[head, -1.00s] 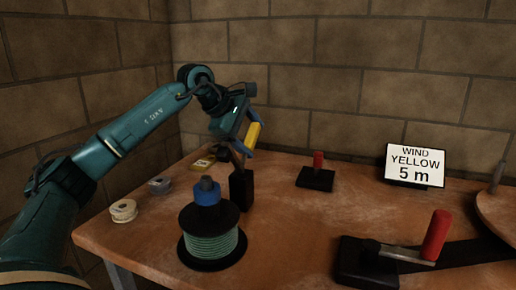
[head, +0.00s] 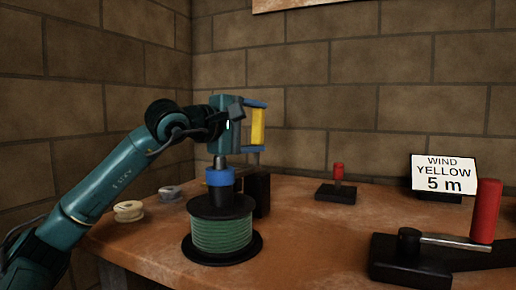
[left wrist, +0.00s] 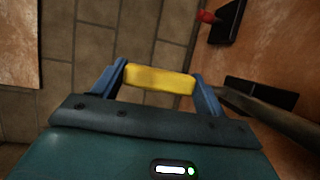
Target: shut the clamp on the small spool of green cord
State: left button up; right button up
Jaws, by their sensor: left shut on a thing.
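A spool of green cord (head: 222,235) stands on the bench, with a blue collar (head: 219,177) and a grey post on top. Just behind and right of it is a black block (head: 262,190). A yellow grip (head: 259,130) is above that block, with a thin rod below it. My left gripper (head: 255,125) is shut on the yellow grip, its blue fingers at the grip's two ends. The left wrist view shows the yellow grip (left wrist: 160,79) between the fingers, with a dark rod (left wrist: 270,112) running to the lower right. The rod's foot is hidden in the head view.
A red-handled black fixture (head: 338,190) stands at the back. A larger red handle (head: 486,211) on a lever is at the right. A sign (head: 443,175) reads "WIND YELLOW 5 m". Two small spools, cream (head: 129,211) and grey (head: 169,193), lie left. Bare wood lies mid-bench.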

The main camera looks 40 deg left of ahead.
pick_arm(q)
jog(key=shift+s+d+f+t+b, duration=0.15)
jog(key=shift+s+t+b, duration=0.2)
jog(key=shift+b, duration=0.3)
pick_arm(e)
jog(key=shift+a, duration=0.15)
jog(key=shift+m, duration=0.3)
pick_arm(q)
jog(key=o, duration=1.4)
jog(key=shift+s, duration=0.15)
